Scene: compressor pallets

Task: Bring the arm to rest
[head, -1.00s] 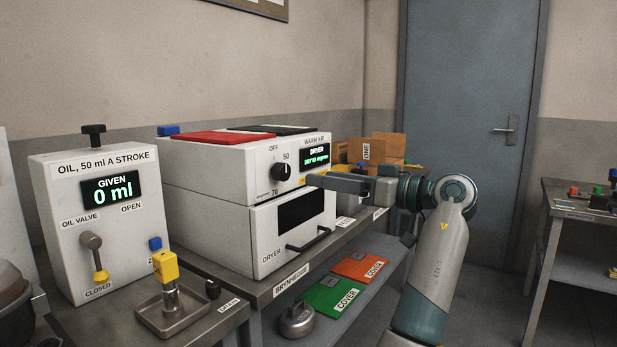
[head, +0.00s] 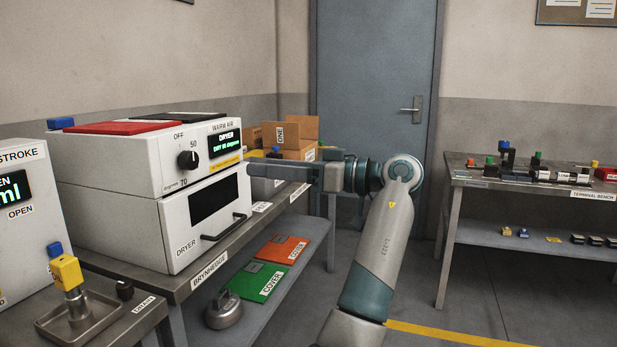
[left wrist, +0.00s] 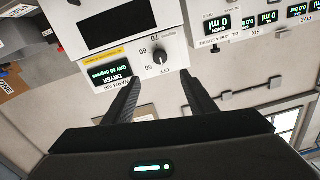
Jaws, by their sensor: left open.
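My left gripper (head: 283,171) reaches left from its raised arm, in front of the dryer's right side in the head view. In the left wrist view its two fingers (left wrist: 160,95) stand apart with nothing between them. The white dryer (head: 128,220) has a black knob (head: 188,160) and a lit display (head: 225,142) reading about 90 degrees. The knob also shows beyond the fingertips in the left wrist view (left wrist: 161,57); I see no contact. The dryer door is shut. My right gripper is not in view.
An oil dispenser (head: 22,232) and a drain tray (head: 78,318) stand at the left. Cardboard boxes (head: 290,137) are behind my gripper. Green (head: 257,281) and orange (head: 284,248) covers lie on the lower shelf. The terminal bench (head: 480,180) is at the right, with open floor before it.

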